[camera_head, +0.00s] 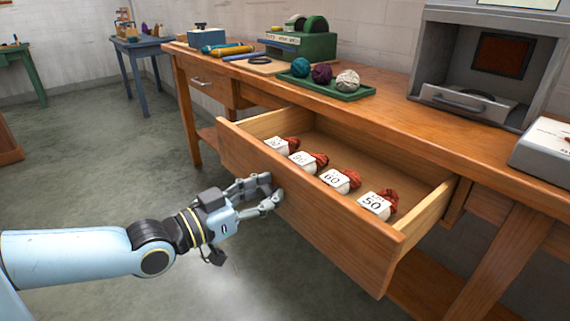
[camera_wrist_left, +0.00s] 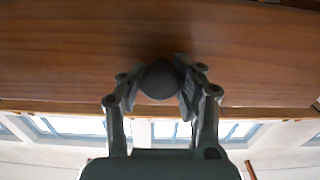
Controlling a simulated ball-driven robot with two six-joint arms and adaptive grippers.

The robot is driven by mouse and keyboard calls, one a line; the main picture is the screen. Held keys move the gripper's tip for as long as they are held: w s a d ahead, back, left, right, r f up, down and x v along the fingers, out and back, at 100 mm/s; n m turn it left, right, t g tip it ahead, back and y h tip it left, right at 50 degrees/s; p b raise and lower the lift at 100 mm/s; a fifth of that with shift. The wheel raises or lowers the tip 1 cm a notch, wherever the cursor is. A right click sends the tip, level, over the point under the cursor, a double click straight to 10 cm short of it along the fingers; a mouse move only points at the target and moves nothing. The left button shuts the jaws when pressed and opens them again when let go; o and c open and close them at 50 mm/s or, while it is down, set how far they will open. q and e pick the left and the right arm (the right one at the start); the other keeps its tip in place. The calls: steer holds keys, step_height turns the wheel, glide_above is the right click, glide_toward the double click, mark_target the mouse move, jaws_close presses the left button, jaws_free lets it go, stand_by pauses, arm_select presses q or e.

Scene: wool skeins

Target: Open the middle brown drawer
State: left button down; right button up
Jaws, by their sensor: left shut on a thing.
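The middle brown drawer (camera_head: 325,210) stands pulled well out from the wooden workbench (camera_head: 395,98) in the head view. Inside it lie several red wool skeins with white number labels, among them one marked 50 (camera_head: 376,205) and one marked 60 (camera_head: 340,180). My left gripper (camera_head: 268,190) is at the drawer front, shut on its handle. In the left wrist view the fingers (camera_wrist_left: 160,85) close around a dark round knob (camera_wrist_left: 158,79) on the brown front (camera_wrist_left: 60,55). My right gripper is not in view.
On the bench are a green tray (camera_head: 352,95) with three wool balls, a green machine (camera_head: 305,45), and a grey cabinet (camera_head: 428,60). A closed drawer (camera_head: 205,84) is to the left. The floor (camera_head: 120,180) in front is clear.

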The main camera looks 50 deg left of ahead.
arm_select(q)
steer(key=shift+s, duration=0.65)
steer(key=c, duration=0.9)
jaws_free()
steer(key=shift+s, duration=0.1)
steer(key=s+a, duration=0.1)
steer(key=s, duration=1)
steer(key=shift+s, duration=0.4)
